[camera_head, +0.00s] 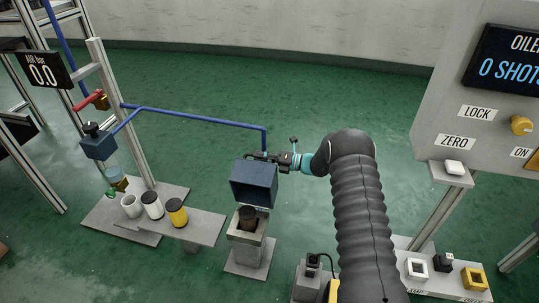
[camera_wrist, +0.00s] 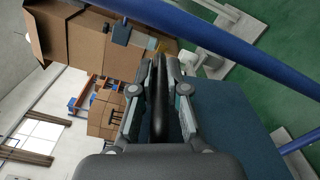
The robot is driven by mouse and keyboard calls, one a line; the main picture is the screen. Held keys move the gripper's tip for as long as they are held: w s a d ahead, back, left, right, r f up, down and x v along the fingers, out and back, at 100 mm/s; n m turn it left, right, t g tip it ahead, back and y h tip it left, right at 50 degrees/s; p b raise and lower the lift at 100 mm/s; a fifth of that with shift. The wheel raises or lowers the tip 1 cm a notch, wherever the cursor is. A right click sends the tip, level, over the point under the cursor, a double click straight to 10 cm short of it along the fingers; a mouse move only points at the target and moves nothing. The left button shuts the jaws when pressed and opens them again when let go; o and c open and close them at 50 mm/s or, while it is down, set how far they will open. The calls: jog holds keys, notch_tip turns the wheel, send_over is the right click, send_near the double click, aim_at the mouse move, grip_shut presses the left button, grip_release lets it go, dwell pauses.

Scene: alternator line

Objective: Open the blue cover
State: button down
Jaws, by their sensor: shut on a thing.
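The blue cover (camera_head: 254,184) is a dark blue box above a grey pedestal (camera_head: 250,255). Its hollow side faces the camera, and it stands raised over a dark round part (camera_head: 247,217). My gripper (camera_head: 266,157) is at the cover's top edge, reaching in from the right. In the wrist view my gripper (camera_wrist: 160,75) is shut on a black bar-shaped handle (camera_wrist: 158,105). The cover's blue face (camera_wrist: 235,125) fills the lower right there. The handle's join to the cover is hidden by the fingers.
A blue pipe (camera_head: 195,117) runs from the left stand and drops just behind the cover; it crosses close by in the wrist view (camera_wrist: 220,40). Cups (camera_head: 152,205) stand on a bench at left. A control panel (camera_head: 470,125) stands at right. Green floor behind is clear.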

jog(key=shift+w+f, duration=0.25)
jog(key=shift+w, duration=0.15)
jog(key=c, duration=1.2)
grip_release()
jog(key=shift+d, duration=0.15)
jog(key=v, duration=1.1)
jog(key=shift+s+d, duration=0.1)
jog(key=shift+d, duration=0.25)
